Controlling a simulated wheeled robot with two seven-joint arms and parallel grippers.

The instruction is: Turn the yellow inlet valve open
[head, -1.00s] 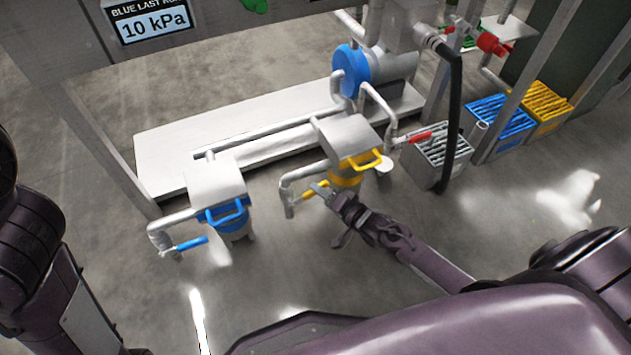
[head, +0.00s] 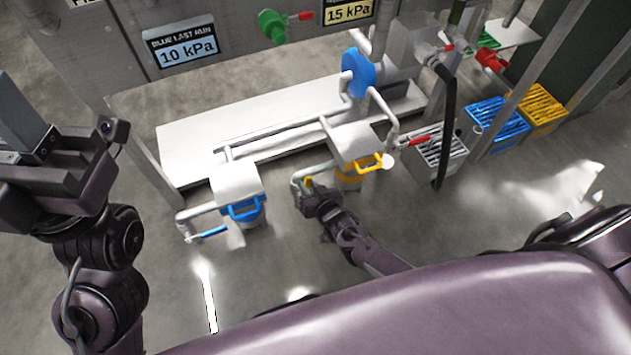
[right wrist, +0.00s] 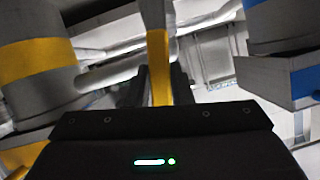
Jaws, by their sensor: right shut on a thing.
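The yellow inlet valve handle (head: 308,183) is a small lever on the grey inlet pipe of the yellow-banded filter housing (head: 349,181). My right gripper (head: 311,194) is at this lever and hides part of it in the head view. In the right wrist view, the yellow lever (right wrist: 159,68) stands upright between the dark fingers, which are shut on it. My left gripper (head: 28,140) is raised at the left edge of the head view, far from the valve; its finger opening is unclear.
The blue-banded housing (head: 247,212) with its blue lever (head: 208,232) stands to the left. A white bench (head: 190,150) lies behind. Grey (head: 437,155), blue (head: 497,122) and yellow (head: 541,104) crates stand at right. The floor in front is mostly clear.

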